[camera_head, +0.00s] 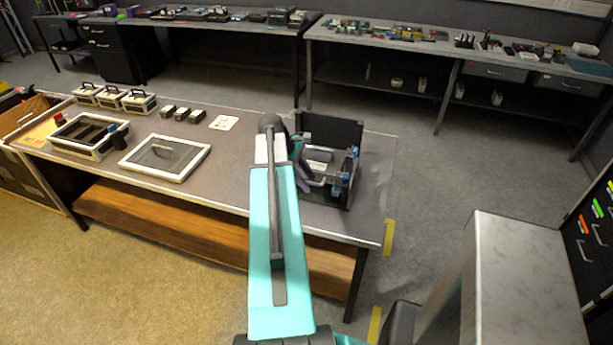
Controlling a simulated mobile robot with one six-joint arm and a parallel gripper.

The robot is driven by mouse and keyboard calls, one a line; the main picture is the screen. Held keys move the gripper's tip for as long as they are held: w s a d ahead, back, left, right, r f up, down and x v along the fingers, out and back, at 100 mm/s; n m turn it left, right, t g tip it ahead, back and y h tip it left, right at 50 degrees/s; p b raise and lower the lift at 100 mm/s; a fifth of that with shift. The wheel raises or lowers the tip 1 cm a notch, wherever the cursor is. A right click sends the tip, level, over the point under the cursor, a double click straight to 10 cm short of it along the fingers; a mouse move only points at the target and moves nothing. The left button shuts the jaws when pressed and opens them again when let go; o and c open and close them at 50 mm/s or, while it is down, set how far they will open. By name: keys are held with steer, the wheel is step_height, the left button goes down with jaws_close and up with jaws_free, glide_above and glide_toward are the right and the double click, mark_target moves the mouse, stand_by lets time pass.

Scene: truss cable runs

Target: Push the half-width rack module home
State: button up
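A black rack (335,130) with a tall dark back panel stands on the right part of the workbench. Blue parts show on its right side. A pale grey and white unit (319,158), which may be the half-width module, sits low inside the rack. How far in it sits cannot be made out. My teal arm reaches over the bench to the rack's left front. My gripper (301,164) is dark and small, close to the unit's left side. Whether it touches the unit, and its finger gap, cannot be told. My arm hides the bench left of the rack.
On the bench (235,150) lie a framed mesh panel (165,157), an open white-rimmed case (88,136), several small pale cases (112,97), dark blocks (182,114) and a white card (224,123). A grey cabinet (520,270) stands at lower right. Cluttered benches line the back wall.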

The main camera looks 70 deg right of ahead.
steer(key=shift+c, duration=0.5)
jaws_close()
stand_by(0.7)
steer(key=shift+o, duration=0.4)
jaws_free()
